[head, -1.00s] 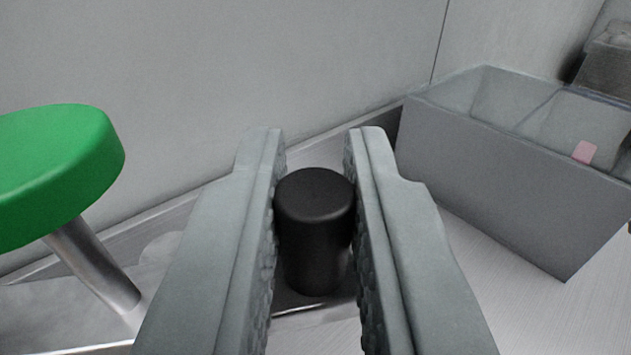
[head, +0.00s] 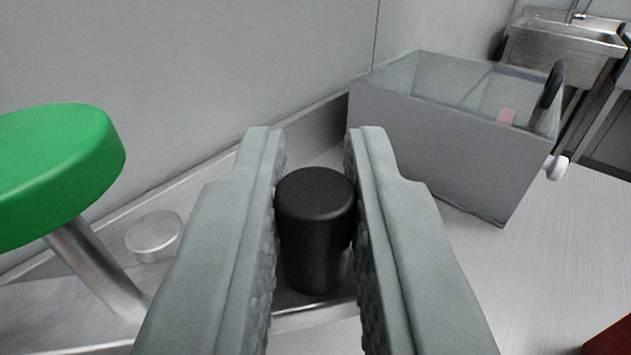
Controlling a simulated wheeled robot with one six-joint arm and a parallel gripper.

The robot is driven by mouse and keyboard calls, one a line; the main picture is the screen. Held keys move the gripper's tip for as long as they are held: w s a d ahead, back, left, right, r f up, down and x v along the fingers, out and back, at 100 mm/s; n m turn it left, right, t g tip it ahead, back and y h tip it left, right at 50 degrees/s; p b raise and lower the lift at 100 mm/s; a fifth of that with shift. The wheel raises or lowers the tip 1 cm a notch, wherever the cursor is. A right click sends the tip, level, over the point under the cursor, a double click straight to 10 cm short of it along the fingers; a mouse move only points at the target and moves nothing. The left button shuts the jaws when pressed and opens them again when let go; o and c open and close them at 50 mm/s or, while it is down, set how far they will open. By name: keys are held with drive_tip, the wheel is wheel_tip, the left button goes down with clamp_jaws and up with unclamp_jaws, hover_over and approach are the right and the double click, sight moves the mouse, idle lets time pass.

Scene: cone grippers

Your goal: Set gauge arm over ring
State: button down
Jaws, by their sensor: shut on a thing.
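My gripper (head: 315,160) is shut on a black cylindrical knob (head: 316,235), which stands upright between its two grey fingers. At the left is a green round head (head: 55,170) on a slanted metal rod (head: 95,270). It keeps its place in the view as the knob does; whether the two are joined is hidden below. A low, round silver piece (head: 153,237) sits on a metal surface behind the rod, apart from it. I cannot tell whether this is the ring.
A metal sink (head: 565,40) is at the far right. A wall (head: 200,70) lies behind. A dark red thing (head: 612,338) shows at the lower right corner.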

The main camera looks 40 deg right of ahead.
drive_tip(key=c, duration=1.4)
unclamp_jaws()
drive_tip(key=shift+c, duration=0.2)
drive_tip(key=shift+a, duration=0.1)
drive_tip(key=v, duration=1.7)
drive_tip(key=shift+s, duration=0.25)
drive_tip(key=shift+c, duration=0.2)
